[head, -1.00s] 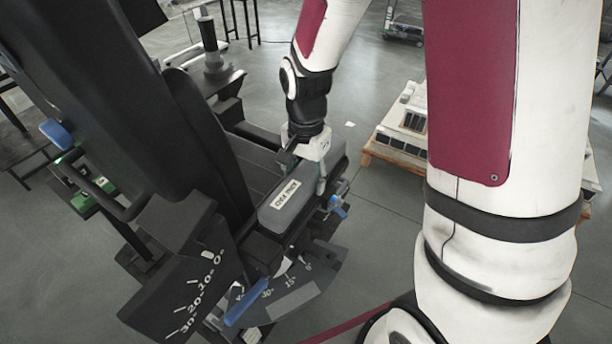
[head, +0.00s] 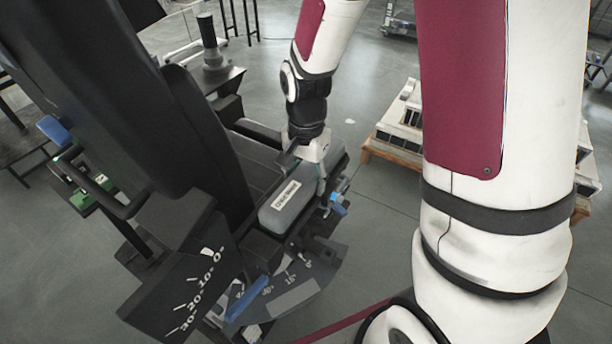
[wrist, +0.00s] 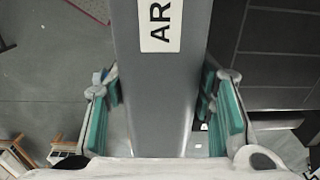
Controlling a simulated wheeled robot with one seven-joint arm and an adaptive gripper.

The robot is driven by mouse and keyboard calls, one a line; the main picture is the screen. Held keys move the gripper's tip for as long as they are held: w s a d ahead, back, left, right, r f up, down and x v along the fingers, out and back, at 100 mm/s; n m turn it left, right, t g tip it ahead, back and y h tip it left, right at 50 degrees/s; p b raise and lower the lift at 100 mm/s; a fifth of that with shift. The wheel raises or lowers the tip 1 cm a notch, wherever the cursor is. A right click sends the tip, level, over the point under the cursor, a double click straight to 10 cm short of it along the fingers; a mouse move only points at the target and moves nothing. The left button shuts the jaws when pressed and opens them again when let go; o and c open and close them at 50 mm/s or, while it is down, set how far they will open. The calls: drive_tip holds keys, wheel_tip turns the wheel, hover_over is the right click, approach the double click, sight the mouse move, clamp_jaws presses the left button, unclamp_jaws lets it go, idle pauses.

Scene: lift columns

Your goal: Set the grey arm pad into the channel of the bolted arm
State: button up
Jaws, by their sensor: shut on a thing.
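The grey arm pad (head: 292,207), with a white label on top, lies lengthwise along the dark bolted arm (head: 262,247) of the chair. My gripper (head: 322,178) is at the pad's far half, its fingers straddling it from above. In the wrist view the pad (wrist: 160,90) runs between the teal-faced fingers of my gripper (wrist: 162,118), which is shut on it. The channel is hidden under the pad, so I cannot tell whether the pad is seated or just above it.
The tall black chair back (head: 110,100) stands close on the left. An angle-marked plate (head: 295,290) and a blue lever (head: 247,300) are at the near end. A pallet with white units (head: 400,135) stands on the floor behind. Open floor lies to the right of the chair.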

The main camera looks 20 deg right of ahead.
drive_tip(key=shift+f, duration=0.25)
idle(0.7)
drive_tip(key=o, duration=1.6)
drive_tip(key=shift+o, duration=0.8)
drive_tip(key=o, duration=0.4)
drive_tip(key=shift+c, duration=0.2)
drive_tip(key=shift+r+p, duration=0.55)
drive_tip(key=shift+r, duration=0.5)
drive_tip(key=shift+r+p, duration=1.15)
drive_tip(key=shift+r, duration=1.35)
